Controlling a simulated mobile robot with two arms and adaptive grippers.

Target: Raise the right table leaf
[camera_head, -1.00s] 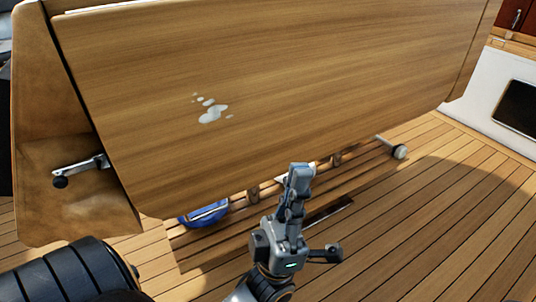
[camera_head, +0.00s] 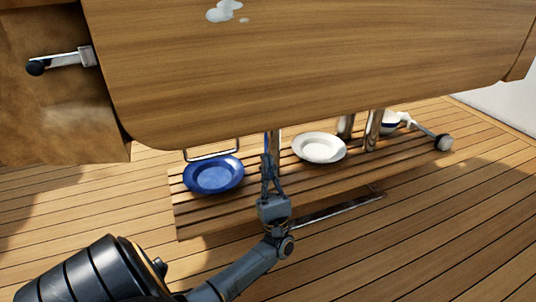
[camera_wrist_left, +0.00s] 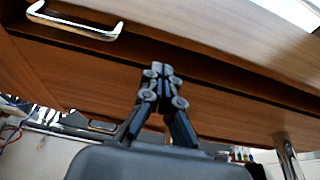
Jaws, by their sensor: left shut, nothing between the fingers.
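The table leaf (camera_head: 320,60) is a broad wooden panel that slopes down toward me, with its rounded lower edge above the deck. Pale spots mark its face. My left gripper (camera_head: 269,162) is shut and empty, pointing up just below the leaf's lower edge. I cannot tell in this view whether it touches the leaf. In the left wrist view my left gripper (camera_wrist_left: 158,70) has its fingertips together in front of wooden panels with a dark gap between them. A chrome handle (camera_wrist_left: 75,24) is at upper left there. My right gripper is not in view.
Below the leaf, a slatted wooden platform (camera_head: 190,217) carries a blue plate (camera_head: 214,175) and a white plate (camera_head: 319,148). Chrome posts (camera_head: 374,130) stand behind. A metal lever (camera_head: 60,61) with a black knob juts out at left.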

